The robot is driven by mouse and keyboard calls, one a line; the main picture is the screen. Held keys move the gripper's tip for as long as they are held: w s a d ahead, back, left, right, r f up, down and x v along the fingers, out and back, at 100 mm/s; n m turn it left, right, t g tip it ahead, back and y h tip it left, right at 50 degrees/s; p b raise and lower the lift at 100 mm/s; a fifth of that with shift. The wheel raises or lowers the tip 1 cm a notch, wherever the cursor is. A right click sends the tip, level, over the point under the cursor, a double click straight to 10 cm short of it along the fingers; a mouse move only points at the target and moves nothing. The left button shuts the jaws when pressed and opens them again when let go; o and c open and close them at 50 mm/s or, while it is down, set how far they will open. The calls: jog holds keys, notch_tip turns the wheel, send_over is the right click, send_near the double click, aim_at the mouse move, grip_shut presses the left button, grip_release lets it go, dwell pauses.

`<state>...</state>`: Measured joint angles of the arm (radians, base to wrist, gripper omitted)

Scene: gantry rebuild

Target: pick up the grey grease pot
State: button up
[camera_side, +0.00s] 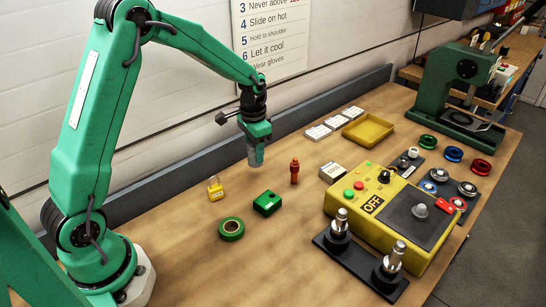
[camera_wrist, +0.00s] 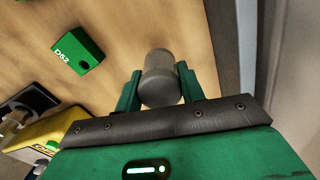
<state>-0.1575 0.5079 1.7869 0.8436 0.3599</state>
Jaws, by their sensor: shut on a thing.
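The grey grease pot (camera_wrist: 160,78) is a small cylinder between the two green fingers of my gripper (camera_wrist: 158,90) in the wrist view. My gripper is shut on it. In the side view my gripper (camera_side: 256,148) points down and holds the pot (camera_side: 253,152), which is partly hidden by a finger. The pot appears to be above the wooden bench, though its exact height is hard to tell.
A red bottle-like piece (camera_side: 294,171), a green block (camera_side: 267,203), a yellow padlock (camera_side: 215,189) and a green tape roll (camera_side: 231,229) lie near my gripper. A yellow control box (camera_side: 400,215) stands to the right. A yellow tray (camera_side: 368,130) lies behind.

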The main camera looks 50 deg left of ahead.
jog(key=s+d+r, duration=0.4)
jog(key=d+r, duration=0.2)
jog(key=d, duration=0.4)
jog(key=shift+s+d+r, duration=0.15)
jog(key=shift+d+r, duration=0.1)
jog(key=shift+d, duration=0.1)
